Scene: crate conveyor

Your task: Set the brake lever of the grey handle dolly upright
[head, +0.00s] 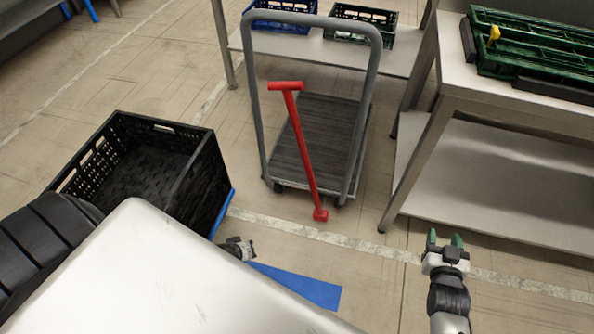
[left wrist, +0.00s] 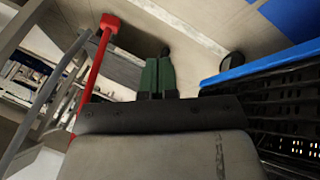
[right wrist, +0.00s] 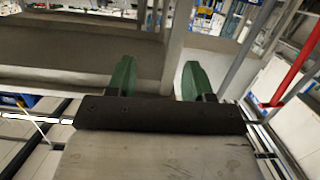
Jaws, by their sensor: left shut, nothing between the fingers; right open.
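The grey handle dolly (head: 372,70) stands on the floor ahead, with a dark deck and a grey tube handle. Its red brake lever (head: 303,140) has a crossbar at the top and a red block at its foot, near the handle's right post. The lever leans to the left. In the left wrist view the lever (left wrist: 96,65) is left of my shut, empty left gripper (left wrist: 158,62), and apart from it. In the head view my left gripper (head: 240,247) is partly hidden by my body. My right gripper (head: 445,241) is open and empty, right of the lever, which shows in the right wrist view (right wrist: 299,65).
A black crate (head: 190,180) on a blue base stands at the left. A steel table (head: 450,75) with a green crate (head: 535,50) is at the right. A shelf behind the dolly bears a blue crate (head: 262,22) and another green crate (head: 385,17). Floor before the dolly is clear.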

